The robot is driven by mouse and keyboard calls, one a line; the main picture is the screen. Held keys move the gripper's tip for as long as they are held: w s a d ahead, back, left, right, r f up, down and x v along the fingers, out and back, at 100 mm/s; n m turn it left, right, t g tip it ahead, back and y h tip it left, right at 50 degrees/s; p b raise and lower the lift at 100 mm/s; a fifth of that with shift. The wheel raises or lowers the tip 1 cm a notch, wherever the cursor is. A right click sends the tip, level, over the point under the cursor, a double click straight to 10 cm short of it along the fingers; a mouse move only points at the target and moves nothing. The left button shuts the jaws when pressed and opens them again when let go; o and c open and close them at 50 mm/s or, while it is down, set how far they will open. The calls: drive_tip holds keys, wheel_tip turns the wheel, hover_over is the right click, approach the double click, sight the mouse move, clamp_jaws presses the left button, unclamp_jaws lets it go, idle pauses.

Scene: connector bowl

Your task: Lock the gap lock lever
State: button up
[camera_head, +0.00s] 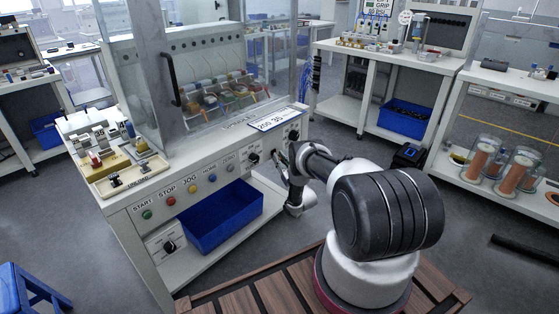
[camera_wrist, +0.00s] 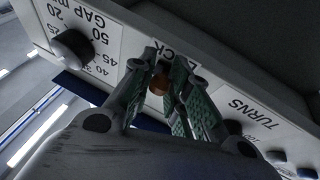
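The lock lever shows as a small orange-brown knob (camera_wrist: 158,82) under the partly covered LOCK label (camera_wrist: 166,50) in the wrist view. My gripper (camera_wrist: 160,70) has its two green-padded fingers on either side of this knob, close to the panel. The gap between the fingertips is narrow. I cannot tell whether both pads press on the knob. In the head view my gripper (camera_head: 286,160) is at the right end of the machine's front panel (camera_head: 215,165), and the lever is hidden there.
In the wrist view, a black GAP mm dial (camera_wrist: 72,48) is left of the fingers, and the TURNS label (camera_wrist: 252,113) is to the right. In the head view, START, STOP and other buttons line the panel. A blue bin (camera_head: 222,217) sits on the shelf below.

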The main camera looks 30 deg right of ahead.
drive_tip(key=o, duration=0.4)
drive_tip(key=v, duration=1.2)
drive_tip(key=shift+f, duration=0.1)
